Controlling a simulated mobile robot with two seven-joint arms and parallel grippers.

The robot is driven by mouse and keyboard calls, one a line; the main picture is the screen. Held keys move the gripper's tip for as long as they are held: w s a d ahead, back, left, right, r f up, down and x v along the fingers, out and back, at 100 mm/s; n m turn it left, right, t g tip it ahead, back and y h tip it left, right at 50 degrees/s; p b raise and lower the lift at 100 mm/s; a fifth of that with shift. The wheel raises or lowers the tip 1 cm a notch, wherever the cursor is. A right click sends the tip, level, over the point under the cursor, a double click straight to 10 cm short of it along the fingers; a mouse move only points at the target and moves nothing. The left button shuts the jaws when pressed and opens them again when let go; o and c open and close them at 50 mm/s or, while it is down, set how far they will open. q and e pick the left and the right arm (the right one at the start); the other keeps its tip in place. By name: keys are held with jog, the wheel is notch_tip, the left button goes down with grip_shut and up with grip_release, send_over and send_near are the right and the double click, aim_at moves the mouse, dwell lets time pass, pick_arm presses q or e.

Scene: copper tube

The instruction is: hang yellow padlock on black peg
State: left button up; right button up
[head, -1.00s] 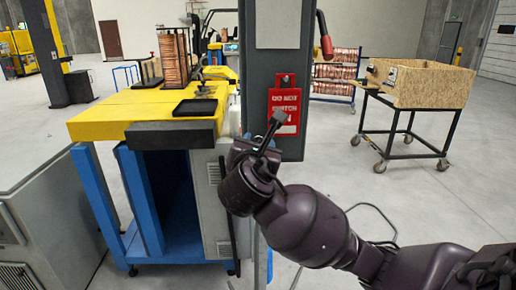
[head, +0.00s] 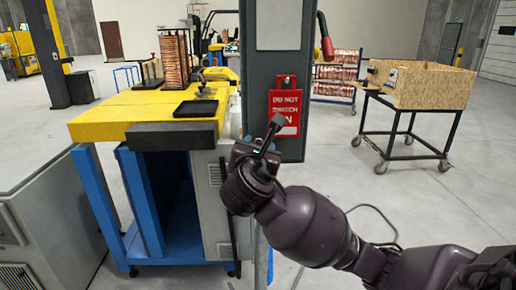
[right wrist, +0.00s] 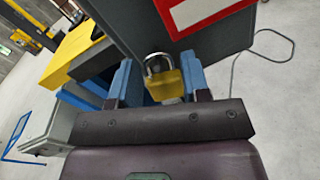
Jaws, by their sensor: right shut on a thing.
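A yellow padlock (right wrist: 166,84) with a silver shackle shows in the right wrist view. It sits between the blue fingers of my right gripper (right wrist: 157,82), which is shut on it, with the shackle pointing away from the gripper. In the head view my right gripper (head: 272,132) is in front of the lower part of the red DO NOT SWITCH ON sign (head: 286,103), and the padlock cannot be made out there. A small dark spot, perhaps the black peg (head: 285,82), shows at the top of the sign; it is too small to be sure. My left gripper is not in view.
The sign hangs on a dark grey column (head: 257,70). A yellow-topped bench (head: 120,112) with a black tray (head: 196,108) stands left of it. A wooden crate (head: 430,90) on a wheeled cart is at the right. A cable (head: 375,212) lies on open floor.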

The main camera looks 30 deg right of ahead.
jog(key=o, duration=1.1)
jog(key=shift+c, duration=0.2)
jog(key=shift+s+a, duration=0.1)
